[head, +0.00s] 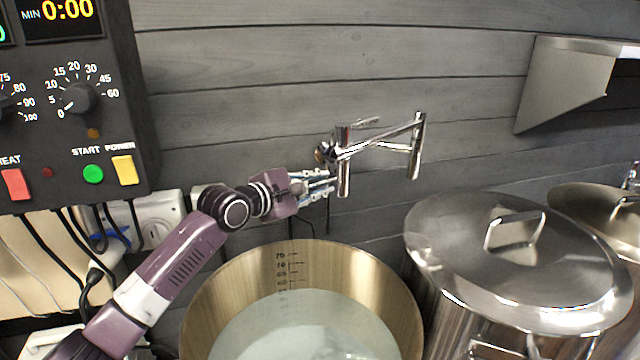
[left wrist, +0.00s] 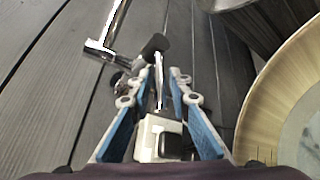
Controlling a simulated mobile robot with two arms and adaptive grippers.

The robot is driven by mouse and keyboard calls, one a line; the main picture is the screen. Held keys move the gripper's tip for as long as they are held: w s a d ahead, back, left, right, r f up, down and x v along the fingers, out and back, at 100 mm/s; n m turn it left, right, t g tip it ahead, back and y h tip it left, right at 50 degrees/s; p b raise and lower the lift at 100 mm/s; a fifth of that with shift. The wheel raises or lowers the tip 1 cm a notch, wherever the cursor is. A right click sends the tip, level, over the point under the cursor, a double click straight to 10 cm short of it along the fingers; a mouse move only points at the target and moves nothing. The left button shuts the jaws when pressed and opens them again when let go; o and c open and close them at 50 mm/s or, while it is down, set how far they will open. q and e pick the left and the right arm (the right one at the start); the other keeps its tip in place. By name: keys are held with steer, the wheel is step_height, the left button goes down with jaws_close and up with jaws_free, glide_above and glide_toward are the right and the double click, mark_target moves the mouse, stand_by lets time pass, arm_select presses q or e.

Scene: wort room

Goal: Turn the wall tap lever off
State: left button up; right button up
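The chrome wall tap (head: 343,160) is mounted on the grey plank wall, with its jointed spout arm reaching right. In the left wrist view its chrome pipe (left wrist: 114,28) is at the upper left, beside a dark rounded part (left wrist: 155,46). A thin chrome lever (left wrist: 159,88) lies between the fingers of my left gripper (left wrist: 160,76). The fingers are open on either side of it, and I cannot tell if either touches it. In the head view my left gripper (head: 328,183) is just left of the tap and partly hidden by it. My right gripper is not in view.
A large open pot (head: 220,290) with pale liquid stands below the tap. A lidded steel pot (head: 510,255) is to its right. A control panel (head: 75,110) with cables is at the left. A metal wall shelf (head: 565,85) is at the upper right.

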arm_select(q)
jaws_close()
steer(key=h+b, duration=0.1)
steer(key=b, duration=0.1)
steer(key=f+n+t+b, duration=0.1)
steer(key=shift+d+f+t+h+b, duration=0.25)
steer(key=shift+t+h+b, duration=0.05)
steer(key=shift+h+b, duration=0.1)
steer(key=shift+o, duration=2.1)
jaws_free()
